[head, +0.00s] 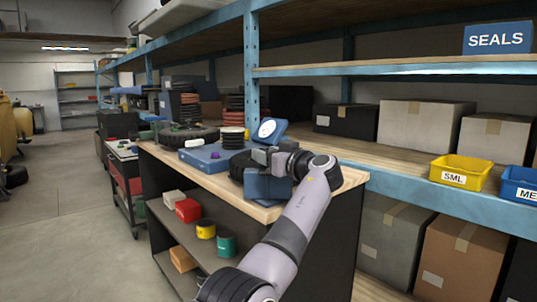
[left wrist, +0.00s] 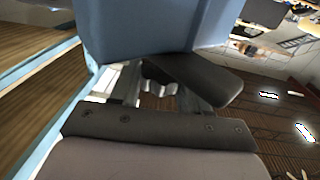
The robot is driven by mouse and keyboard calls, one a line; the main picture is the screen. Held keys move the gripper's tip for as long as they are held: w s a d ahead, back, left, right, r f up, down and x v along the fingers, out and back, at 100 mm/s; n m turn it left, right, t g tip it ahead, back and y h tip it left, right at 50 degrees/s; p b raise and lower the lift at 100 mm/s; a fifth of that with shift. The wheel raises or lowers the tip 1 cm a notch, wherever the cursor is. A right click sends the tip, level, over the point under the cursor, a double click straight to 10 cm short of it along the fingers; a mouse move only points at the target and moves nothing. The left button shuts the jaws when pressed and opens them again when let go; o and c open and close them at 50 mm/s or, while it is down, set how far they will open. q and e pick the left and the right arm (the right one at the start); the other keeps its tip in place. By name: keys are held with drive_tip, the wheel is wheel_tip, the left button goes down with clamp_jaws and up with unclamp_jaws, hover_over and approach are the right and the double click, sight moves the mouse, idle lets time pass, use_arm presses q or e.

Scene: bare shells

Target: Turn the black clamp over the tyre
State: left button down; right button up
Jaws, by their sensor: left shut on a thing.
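My left gripper (head: 270,158) reaches over the near end of the wooden bench. It is shut on a blue-grey boxy thing (head: 268,187), which hangs at the bench's front edge. This thing also fills the top of the left wrist view (left wrist: 150,22), with a dark finger against it. A dark round tyre (head: 240,160) lies on the bench just behind and left of the gripper, partly hidden by it. A second tyre (head: 186,135) lies farther back. I cannot make out a black clamp for certain. My right gripper is not in view.
A blue case (head: 205,158) lies left of the near tyre, with a blue-framed dial (head: 268,130) behind. Yellow (head: 460,172) and blue (head: 520,186) bins stand on the right shelf. Tins and boxes fill the lower shelf.

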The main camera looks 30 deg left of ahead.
use_arm(q)
drive_tip(key=shift+a+n+g+y, duration=0.1)
drive_tip(key=shift+n+g+y, duration=0.2)
drive_tip(key=shift+n+g, duration=0.3)
idle(0.3)
drive_tip(key=c, duration=0.6)
unclamp_jaws()
drive_tip(key=shift+c, duration=0.2)
drive_tip(key=v, duration=0.7)
